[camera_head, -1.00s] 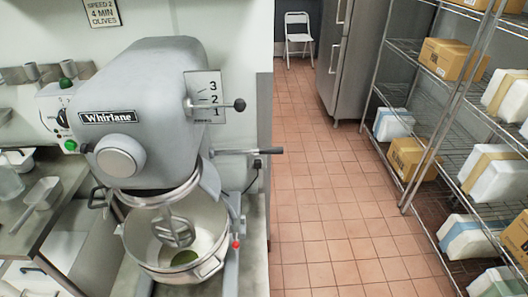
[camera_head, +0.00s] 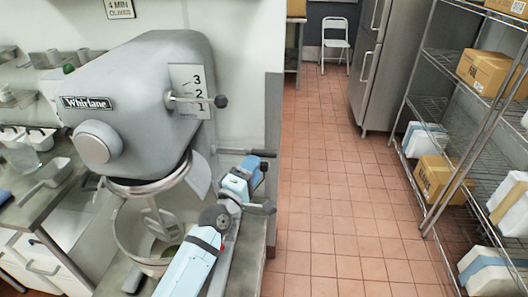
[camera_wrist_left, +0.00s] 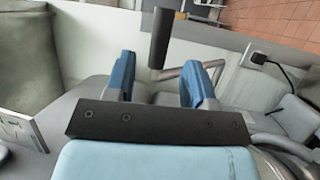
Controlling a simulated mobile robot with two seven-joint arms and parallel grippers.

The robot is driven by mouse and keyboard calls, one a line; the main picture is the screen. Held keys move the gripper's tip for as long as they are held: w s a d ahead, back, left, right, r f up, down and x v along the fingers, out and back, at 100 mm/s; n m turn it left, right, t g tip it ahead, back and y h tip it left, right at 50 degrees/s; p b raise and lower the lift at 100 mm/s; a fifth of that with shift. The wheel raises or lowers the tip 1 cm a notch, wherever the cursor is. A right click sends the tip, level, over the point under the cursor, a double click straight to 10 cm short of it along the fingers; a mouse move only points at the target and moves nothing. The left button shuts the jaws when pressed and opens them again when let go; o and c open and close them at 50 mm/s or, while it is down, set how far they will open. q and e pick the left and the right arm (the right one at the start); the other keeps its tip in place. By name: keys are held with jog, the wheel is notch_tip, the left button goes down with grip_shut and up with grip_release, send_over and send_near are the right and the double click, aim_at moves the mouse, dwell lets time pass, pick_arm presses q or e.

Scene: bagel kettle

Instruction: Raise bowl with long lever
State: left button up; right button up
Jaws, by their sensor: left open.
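The grey Whirlane mixer (camera_head: 150,85) stands on the counter at left in the head view. Its steel bowl (camera_head: 128,235) sits under the beater (camera_head: 160,222), with something green inside. My left gripper (camera_head: 257,174) is open at the lever, right of the bowl. In the left wrist view, the lever's black handle (camera_wrist_left: 162,40) shows in the gap between the blue fingers (camera_wrist_left: 160,78), toward their tips. I cannot tell whether they touch. My right gripper is out of view.
A shorter speed lever with a black knob (camera_head: 221,101) sits above on the numbered plate (camera_head: 190,90). A scoop (camera_head: 48,175) lies on the left counter. Wire shelves (camera_head: 470,120) with boxes stand at right. The tiled floor (camera_head: 330,190) between is clear.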

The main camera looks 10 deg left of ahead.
aim_at(264, 155)
pick_arm(q)
jog(key=x, duration=0.6)
jog(key=shift+w+p, duration=0.15)
jog(key=shift+p, duration=0.15)
jog(key=shift+c, duration=0.3)
grip_shut()
